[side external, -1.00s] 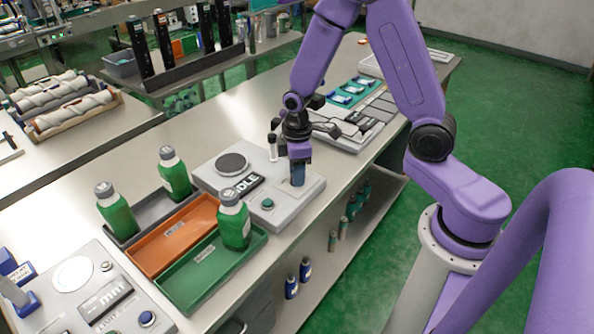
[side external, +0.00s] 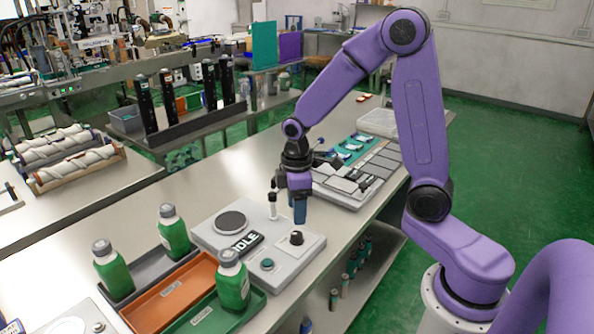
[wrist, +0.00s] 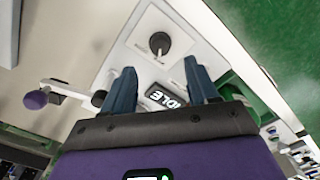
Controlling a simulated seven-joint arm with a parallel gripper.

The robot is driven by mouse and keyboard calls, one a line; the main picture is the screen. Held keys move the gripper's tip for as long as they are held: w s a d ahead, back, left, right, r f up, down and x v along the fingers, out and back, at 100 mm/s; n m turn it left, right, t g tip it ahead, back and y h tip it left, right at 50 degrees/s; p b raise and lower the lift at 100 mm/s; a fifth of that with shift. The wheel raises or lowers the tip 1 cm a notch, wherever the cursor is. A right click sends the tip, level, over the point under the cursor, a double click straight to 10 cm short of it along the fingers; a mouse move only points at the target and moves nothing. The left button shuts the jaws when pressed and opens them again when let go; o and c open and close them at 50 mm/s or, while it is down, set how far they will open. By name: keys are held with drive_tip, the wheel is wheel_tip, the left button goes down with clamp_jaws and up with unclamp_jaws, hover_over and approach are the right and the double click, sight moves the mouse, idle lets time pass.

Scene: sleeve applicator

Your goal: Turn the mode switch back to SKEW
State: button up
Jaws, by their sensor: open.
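The mode switch is a black rotary knob (side external: 297,238) on the right part of the light grey applicator unit (side external: 283,278). It also shows in the wrist view (wrist: 159,43), just beyond my fingertips. The marks around it are too small to read, so I cannot tell its setting. My gripper (side external: 299,216) is open and empty, above and apart from the knob. In the wrist view its two blue fingers (wrist: 161,70) stand well apart.
A teal button (side external: 267,264) and a round grey plate (side external: 230,222) are on the unit. Trays with green bottles (side external: 173,232) lie to the left. Flat panels (side external: 345,185) lie beyond.

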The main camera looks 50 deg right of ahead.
wheel_tip(320, 180, up, 10)
idle(0.4)
drive_tip(key=s+a+f+n, duration=0.1)
drive_tip(key=s+a, duration=0.1)
drive_tip(key=s, duration=0.9)
drive_tip(key=s+a+f+n, duration=0.1)
drive_tip(key=s+a+f, duration=0.1)
drive_tip(key=s, duration=0.9)
drive_tip(key=shift+s+a+f+n, duration=0.15)
drive_tip(key=shift+s+a+n, duration=0.25)
drive_tip(key=shift+a, duration=0.25)
